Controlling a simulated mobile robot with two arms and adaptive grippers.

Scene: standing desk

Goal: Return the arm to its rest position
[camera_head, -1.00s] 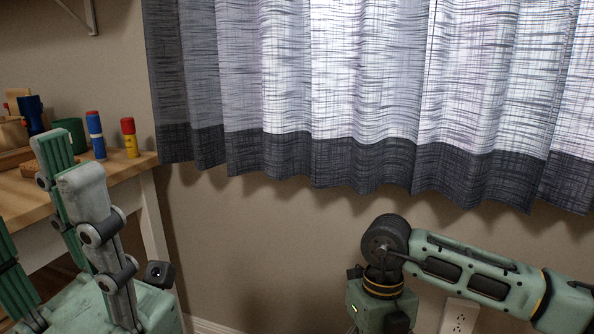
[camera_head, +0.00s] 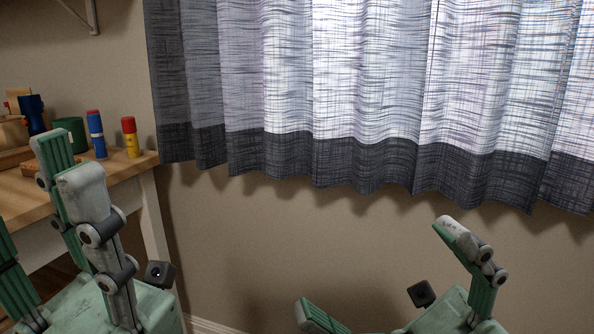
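My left gripper (camera_head: 28,195) is at the lower left, in front of the desk. Its fingers are spread apart with nothing between them; the outer finger is partly cut off by the left edge. My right gripper (camera_head: 375,270) is at the lower right, in front of the bare wall. Its two fingers are wide apart and empty, one at bottom centre and one further right. The lower part of both grippers and most of both arms are out of view.
A wooden desk (camera_head: 150,161) at the left bears a blue cylinder with a red top (camera_head: 96,135), a yellow and red cylinder (camera_head: 130,138), a green cup (camera_head: 70,133) and other items. A grey curtain (camera_head: 350,90) hangs over the window. The wall (camera_head: 250,240) between my grippers is clear.

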